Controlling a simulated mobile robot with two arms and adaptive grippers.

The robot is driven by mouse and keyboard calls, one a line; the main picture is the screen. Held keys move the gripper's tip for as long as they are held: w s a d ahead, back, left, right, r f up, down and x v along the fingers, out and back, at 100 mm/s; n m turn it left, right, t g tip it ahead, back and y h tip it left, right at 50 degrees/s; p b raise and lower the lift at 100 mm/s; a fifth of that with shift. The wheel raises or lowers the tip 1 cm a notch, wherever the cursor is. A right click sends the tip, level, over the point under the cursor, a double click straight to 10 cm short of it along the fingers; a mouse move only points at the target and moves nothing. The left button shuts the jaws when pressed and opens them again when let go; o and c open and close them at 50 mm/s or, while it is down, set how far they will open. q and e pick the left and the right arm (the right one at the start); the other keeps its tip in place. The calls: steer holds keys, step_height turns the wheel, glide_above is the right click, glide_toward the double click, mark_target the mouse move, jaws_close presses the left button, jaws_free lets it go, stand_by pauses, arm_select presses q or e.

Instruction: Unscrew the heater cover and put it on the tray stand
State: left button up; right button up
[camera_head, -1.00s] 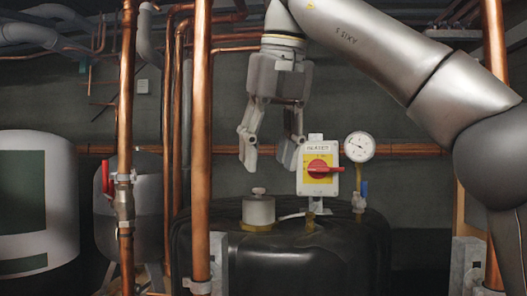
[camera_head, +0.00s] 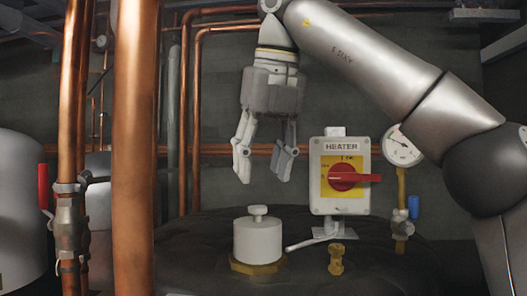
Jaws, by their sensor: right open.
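The heater cover (camera_head: 258,241) is a white cylinder with a small knob on top. It sits upright on a brass hex fitting (camera_head: 257,267) on top of the dark tank (camera_head: 330,270). My right gripper (camera_head: 263,180) hangs pointing down above the cover, with its two fingers apart and nothing between them. A gap shows between the fingertips and the knob. My left gripper is not in view. No tray stand is in view.
A heater switch box (camera_head: 340,204) with a red knob stands just right of the cover. A gauge (camera_head: 402,146) is further right. Thick copper pipes (camera_head: 133,170) run upright on the left, with a red-handled valve (camera_head: 44,186). A brass fitting (camera_head: 336,260) is near the cover.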

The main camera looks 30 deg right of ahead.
mark_target(259, 207)
steer(key=f, duration=0.1)
steer(key=w+d+f, duration=0.1)
steer(key=f, duration=0.1)
steer(key=shift+w, duration=0.2)
steer(key=shift+w+d+f+b, duration=0.25)
steer(key=shift+w+f+b, duration=0.3)
steer(key=shift+f, duration=0.35)
steer(key=shift+w+a+f+b, duration=0.1)
steer(key=shift+w+f+b, duration=0.45)
steer(key=shift+f, duration=0.35)
steer(key=shift+s+a, duration=0.1)
steer(key=shift+f, duration=0.1)
steer(key=shift+c, duration=1.4)
steer(key=c, duration=0.5)
steer(key=shift+c, duration=1.2)
jaws_close()
steer(key=shift+n+y+p, duration=0.4)
steer(key=shift+n+p, duration=0.2)
steer(key=shift+n, duration=0.4)
steer(key=shift+d+n, duration=0.2)
steer(key=shift+n, duration=0.4)
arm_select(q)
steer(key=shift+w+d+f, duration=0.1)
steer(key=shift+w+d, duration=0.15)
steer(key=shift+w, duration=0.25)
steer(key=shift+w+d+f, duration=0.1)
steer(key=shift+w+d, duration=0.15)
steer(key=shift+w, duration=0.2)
